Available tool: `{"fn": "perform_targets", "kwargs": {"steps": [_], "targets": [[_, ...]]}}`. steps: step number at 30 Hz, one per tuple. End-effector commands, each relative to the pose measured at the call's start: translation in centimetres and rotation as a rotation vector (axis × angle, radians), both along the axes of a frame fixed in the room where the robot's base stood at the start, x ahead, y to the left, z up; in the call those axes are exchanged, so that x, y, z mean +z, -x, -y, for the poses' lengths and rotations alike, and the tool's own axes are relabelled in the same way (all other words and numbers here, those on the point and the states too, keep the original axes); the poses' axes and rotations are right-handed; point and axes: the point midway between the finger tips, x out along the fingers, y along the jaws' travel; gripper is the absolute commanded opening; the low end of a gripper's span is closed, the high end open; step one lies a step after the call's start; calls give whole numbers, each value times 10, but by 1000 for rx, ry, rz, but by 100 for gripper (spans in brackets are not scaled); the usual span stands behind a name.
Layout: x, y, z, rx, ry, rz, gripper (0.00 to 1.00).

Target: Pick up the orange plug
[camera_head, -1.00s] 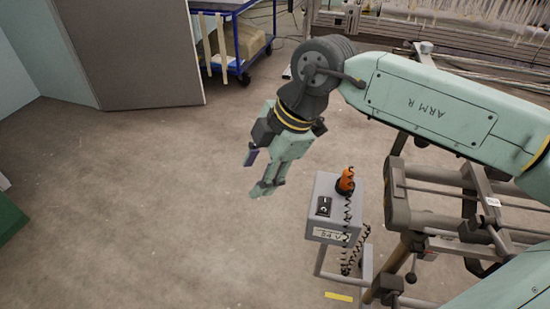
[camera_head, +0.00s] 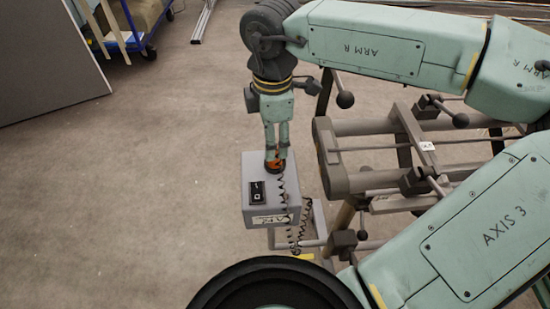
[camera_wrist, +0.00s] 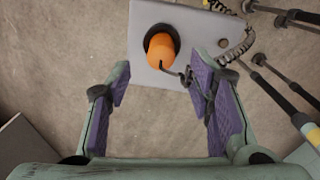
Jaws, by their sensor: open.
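The orange plug (camera_wrist: 161,48) sits upright in a dark round socket on top of a grey box (camera_wrist: 142,20). A black coiled cord (camera_wrist: 236,52) runs from it. In the wrist view my gripper (camera_wrist: 163,90) is open, its purple-padded fingers wide apart, with the plug ahead between their lines. In the head view my gripper (camera_head: 276,155) points down over the plug, whose orange (camera_head: 275,166) shows at the fingertips and is partly hidden by them. The fingers do not touch the plug in the wrist view.
A metal frame with bars and knobs (camera_head: 335,150) stands close to the right. Open floor (camera_head: 120,180) lies to the left.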

Motion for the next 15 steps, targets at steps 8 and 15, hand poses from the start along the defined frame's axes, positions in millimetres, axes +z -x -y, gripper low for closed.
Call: {"fn": "perform_targets", "kwargs": {"steps": [8,15], "targets": [[-41,0,4,2,-3,-2,48],[-49,-1,4,1,-1,0,48]]}}
